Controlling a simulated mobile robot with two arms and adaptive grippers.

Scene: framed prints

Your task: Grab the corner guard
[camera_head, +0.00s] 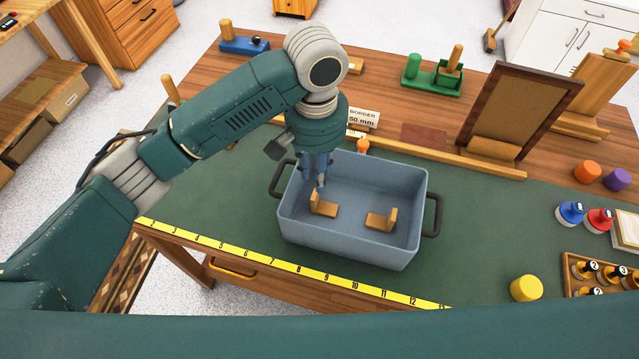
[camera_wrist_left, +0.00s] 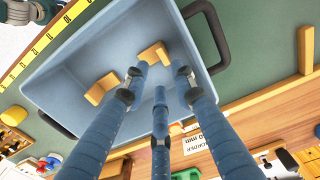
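Two tan L-shaped wooden corner guards lie in a grey-blue bin (camera_head: 350,245) on the green mat. The left guard (camera_head: 325,208) is just below my left gripper (camera_head: 318,180); the other guard (camera_head: 382,221) lies to the right, apart from it. In the wrist view, my left gripper (camera_wrist_left: 158,75) has its three blue fingers spread, with the near guard (camera_wrist_left: 154,54) just beyond the fingertips. The other guard (camera_wrist_left: 102,88) is to the left there. The gripper looks open and empty; contact with the guard cannot be told. My right gripper is not in view.
The bin has dark side handles (camera_head: 433,214) and raised walls around the fingers. A yellow ruler (camera_head: 290,265) runs along the front edge. A wooden rail (camera_head: 440,155), a framed stand (camera_head: 515,110) and a border sign (camera_head: 363,117) stand behind.

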